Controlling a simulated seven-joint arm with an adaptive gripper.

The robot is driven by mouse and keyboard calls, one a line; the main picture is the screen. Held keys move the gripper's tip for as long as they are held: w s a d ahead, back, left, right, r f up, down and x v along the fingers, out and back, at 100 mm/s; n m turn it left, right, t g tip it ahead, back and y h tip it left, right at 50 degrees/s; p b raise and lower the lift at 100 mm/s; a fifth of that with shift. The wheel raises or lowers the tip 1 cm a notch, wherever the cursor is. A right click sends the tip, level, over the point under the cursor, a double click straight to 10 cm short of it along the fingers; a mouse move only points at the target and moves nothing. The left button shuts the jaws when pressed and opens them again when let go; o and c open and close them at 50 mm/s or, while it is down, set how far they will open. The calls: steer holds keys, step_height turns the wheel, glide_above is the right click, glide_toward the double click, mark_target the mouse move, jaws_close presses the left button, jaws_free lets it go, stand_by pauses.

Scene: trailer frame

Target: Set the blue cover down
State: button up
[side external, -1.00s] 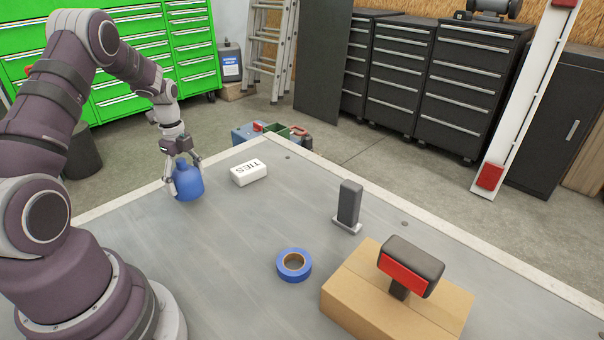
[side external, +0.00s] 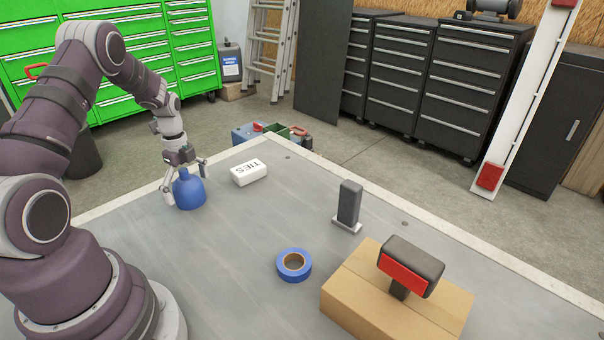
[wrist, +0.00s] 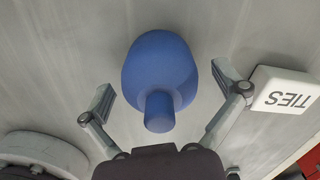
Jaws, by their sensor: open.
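The blue cover (side external: 189,191) is a rounded, bottle-like piece with a narrow neck. It stands on the grey table near its far left edge. My gripper (side external: 185,182) is at the cover, above and around its upper part. In the wrist view the cover (wrist: 159,72) lies between and just beyond the fingertips. My gripper (wrist: 161,92) is open there, with visible gaps between both fingers and the cover.
A white box marked TIES (side external: 249,173) lies just right of the cover, close to one finger in the wrist view. A blue tape roll (side external: 294,265), an upright dark block (side external: 348,206) and a cardboard box (side external: 400,304) with a red-and-black lamp (side external: 410,266) are further right. The table (side external: 230,235) between is clear.

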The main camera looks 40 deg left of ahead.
step_height(320, 180, up, 12)
steer(key=shift+f, duration=0.2)
steer(key=shift+d+r, duration=0.1)
steer(key=shift+r, duration=0.25)
steer(key=d+r+n+t, duration=0.3)
steer(key=d+r+n, duration=0.45)
steer(key=d, duration=0.65)
steer(key=s+d+n+t, duration=0.2)
steer(key=s+d+n, duration=0.3)
steer(key=d+n, duration=0.2)
steer(key=shift+s+d+t, duration=0.25)
steer(key=shift+d+t, duration=0.05)
steer(key=shift+d, duration=0.1)
